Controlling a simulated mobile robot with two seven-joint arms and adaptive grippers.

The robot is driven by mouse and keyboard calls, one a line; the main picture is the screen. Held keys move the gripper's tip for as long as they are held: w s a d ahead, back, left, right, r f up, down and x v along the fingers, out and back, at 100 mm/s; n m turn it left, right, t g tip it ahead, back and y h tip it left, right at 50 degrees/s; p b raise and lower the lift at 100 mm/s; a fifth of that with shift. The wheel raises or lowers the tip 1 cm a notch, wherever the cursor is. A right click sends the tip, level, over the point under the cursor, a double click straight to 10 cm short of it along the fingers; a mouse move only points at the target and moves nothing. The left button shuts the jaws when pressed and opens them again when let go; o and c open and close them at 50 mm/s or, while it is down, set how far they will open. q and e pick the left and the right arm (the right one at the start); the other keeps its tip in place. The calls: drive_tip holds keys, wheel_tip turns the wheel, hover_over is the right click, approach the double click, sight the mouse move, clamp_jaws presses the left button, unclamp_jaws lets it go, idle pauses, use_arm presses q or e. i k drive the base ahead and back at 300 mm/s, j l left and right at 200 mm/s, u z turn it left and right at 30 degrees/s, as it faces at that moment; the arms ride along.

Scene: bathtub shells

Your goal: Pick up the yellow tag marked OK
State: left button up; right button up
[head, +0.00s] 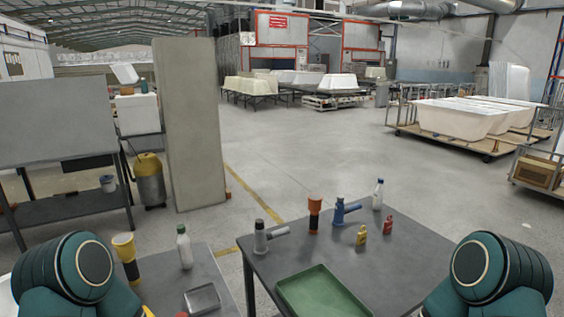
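A small yellow item (361,235), which looks like the yellow tag, stands on the dark grey table (262,268) ahead, right of its middle. Its marking is too small to read. A similar red item (388,226) is just to its right and farther back. Only green upper parts of my two arms show at the lower left and lower right corners. Neither gripper is in the picture.
A blue tool (343,210), an orange-and-black torch (314,213), a grey tool (262,238) and a white bottle (378,194) stand near the yellow item. A green tray (320,291) lies in front. Another table (224,268) with several items is at left.

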sight(361, 239)
drive_tip(key=i+l, duration=0.1)
drive_tip(key=l, duration=0.25)
drive_tip(key=l+z, duration=0.15)
drive_tip(key=l, duration=0.2)
drive_tip(key=i+l, duration=0.15)
drive_tip(key=l, duration=0.2)
drive_tip(key=i+l+z, duration=0.1)
drive_tip(key=l, duration=0.25)
drive_tip(key=i+l+z, duration=0.35)
drive_tip(key=i+l, duration=0.35)
drive_tip(key=i, duration=0.15)
drive_tip(key=i+j+z, duration=0.1)
drive_tip(key=i, duration=0.3)
